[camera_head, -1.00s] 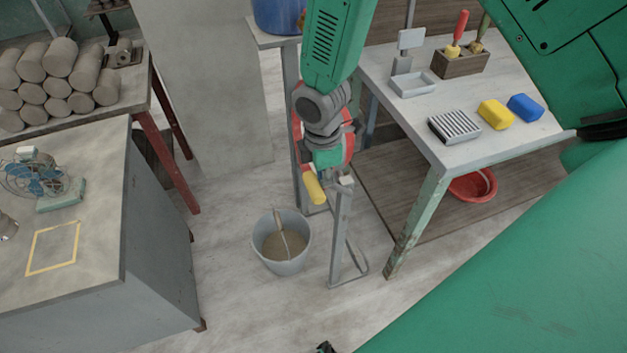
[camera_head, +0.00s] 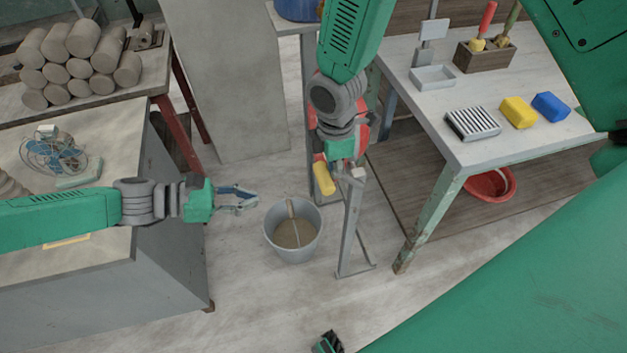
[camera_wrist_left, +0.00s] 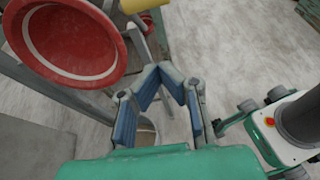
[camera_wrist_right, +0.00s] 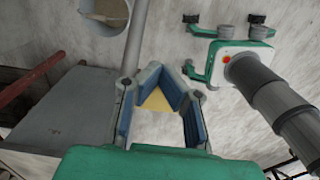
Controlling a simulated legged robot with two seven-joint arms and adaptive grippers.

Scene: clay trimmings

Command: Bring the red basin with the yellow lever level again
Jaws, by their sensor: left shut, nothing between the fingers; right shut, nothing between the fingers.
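The red basin (camera_head: 363,125) is mounted at the top of a grey stand and is mostly hidden behind my right arm. The left wrist view shows the basin (camera_wrist_left: 72,40) tilted, with its open face and a pale ring inside. Its yellow lever (camera_head: 324,179) points down and also shows at the top of the left wrist view (camera_wrist_left: 140,5). My left gripper (camera_head: 254,198) is shut and empty, left of the stand and near the bucket. My right gripper (camera_head: 350,168) is shut and empty close by the lever; whether it touches is unclear. Yellow (camera_wrist_right: 156,101) shows between its fingers.
A grey bucket (camera_head: 273,250) stands on the floor left of the stand's post (camera_head: 350,225). A grey cabinet (camera_head: 175,260) is below my left arm. At right is a table (camera_head: 430,110) with sponges and tools; another red basin (camera_head: 505,187) sits beneath it.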

